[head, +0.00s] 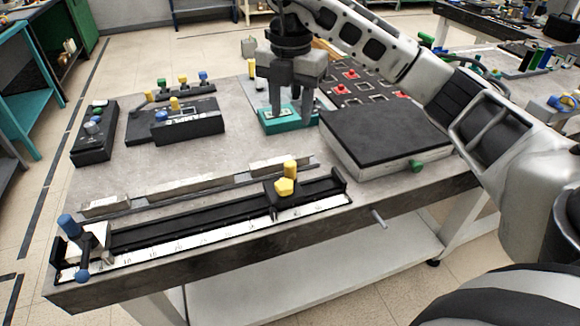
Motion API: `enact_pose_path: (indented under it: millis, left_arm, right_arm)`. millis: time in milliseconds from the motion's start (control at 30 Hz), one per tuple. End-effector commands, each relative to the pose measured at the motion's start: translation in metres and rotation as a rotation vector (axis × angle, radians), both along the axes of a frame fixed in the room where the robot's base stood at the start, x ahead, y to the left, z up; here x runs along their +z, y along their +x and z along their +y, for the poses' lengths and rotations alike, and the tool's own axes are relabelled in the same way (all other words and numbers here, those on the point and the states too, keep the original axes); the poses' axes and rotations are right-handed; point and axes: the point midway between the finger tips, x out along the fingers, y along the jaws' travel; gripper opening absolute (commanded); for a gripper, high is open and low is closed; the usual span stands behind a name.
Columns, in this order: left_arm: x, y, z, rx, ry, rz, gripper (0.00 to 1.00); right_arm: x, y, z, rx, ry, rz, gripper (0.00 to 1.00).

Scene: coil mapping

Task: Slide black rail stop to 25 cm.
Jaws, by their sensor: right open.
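The black rail stop (274,189) sits on the long black rail (200,213) along the table's front, towards the rail's right end. A yellow knob (285,187) stands on it. A white scale strip (205,239) runs along the front of the rail; its numbers are too small to read. My right gripper (290,113) points down with its fingers apart, over or at a teal block (288,124) behind the rail. It is away from the rail stop and holds nothing that I can see. My left gripper is not in view.
A blue-knobbed end piece (83,240) stands at the rail's left end. A black-topped box (385,135) with a green knob stands at right. Black control boxes (188,127) stand at back left. A low metal strip (175,188) lies behind the rail. The tabletop between is clear.

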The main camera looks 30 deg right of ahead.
Motion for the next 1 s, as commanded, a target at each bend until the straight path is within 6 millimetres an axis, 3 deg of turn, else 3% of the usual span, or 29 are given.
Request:
enact_pose_path:
  millis: [600, 800, 1000]
  left_arm:
    - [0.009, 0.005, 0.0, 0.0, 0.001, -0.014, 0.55]
    - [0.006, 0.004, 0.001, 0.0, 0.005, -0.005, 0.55]
    - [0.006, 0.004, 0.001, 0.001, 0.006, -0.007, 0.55]
  right_arm:
    - [-0.125, -0.001, 0.002, 0.008, 0.005, 0.004, 0.45]
    - [-0.146, 0.0, 0.002, 0.008, 0.007, 0.001, 0.45]
    - [-0.151, 0.0, 0.002, 0.008, 0.006, 0.0, 0.45]
